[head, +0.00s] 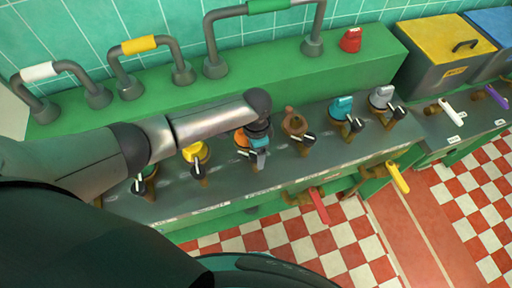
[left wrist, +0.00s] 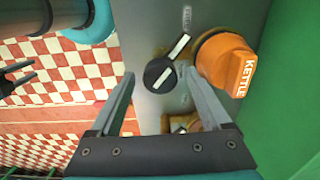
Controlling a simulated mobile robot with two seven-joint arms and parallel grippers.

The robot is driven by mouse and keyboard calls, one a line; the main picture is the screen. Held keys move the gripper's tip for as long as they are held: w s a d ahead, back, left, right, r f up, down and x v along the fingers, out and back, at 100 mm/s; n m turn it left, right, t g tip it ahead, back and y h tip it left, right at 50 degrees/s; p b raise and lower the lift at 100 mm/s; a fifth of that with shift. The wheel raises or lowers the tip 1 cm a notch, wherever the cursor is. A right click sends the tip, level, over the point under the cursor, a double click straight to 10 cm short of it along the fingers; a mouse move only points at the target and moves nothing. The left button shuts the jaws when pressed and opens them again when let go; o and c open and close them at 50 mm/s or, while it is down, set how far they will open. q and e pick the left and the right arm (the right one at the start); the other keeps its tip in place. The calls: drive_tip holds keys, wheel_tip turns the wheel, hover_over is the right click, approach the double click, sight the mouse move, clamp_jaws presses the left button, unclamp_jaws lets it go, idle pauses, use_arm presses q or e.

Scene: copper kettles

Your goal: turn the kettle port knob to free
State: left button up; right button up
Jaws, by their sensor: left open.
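An orange knob marked KETTLE (left wrist: 226,62) sits on the grey panel, right of my left gripper's fingers in the left wrist view. In the head view this orange knob (head: 241,138) is partly covered by my left gripper. A black dial with a white pointer line (left wrist: 166,73) is just left of it, in the gap beyond my fingertips. My left gripper (left wrist: 158,82) is open and empty, its two fingers reaching toward the black dial; contact is not visible. In the head view my left gripper (head: 258,148) points down at the panel.
Neighbouring knobs are yellow (head: 195,152), copper (head: 294,122), teal (head: 341,106) and grey (head: 381,96), with black dials close by. A red lever (head: 318,205) and a yellow lever (head: 397,176) stick out below. A dark forked shape at the wrist view's left edge may be my right gripper.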

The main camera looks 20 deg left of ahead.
use_arm(q)
wheel_tip(320, 180, up, 15)
drive_tip(key=p, duration=0.2)
drive_tip(key=shift+r, duration=0.15)
idle(0.6)
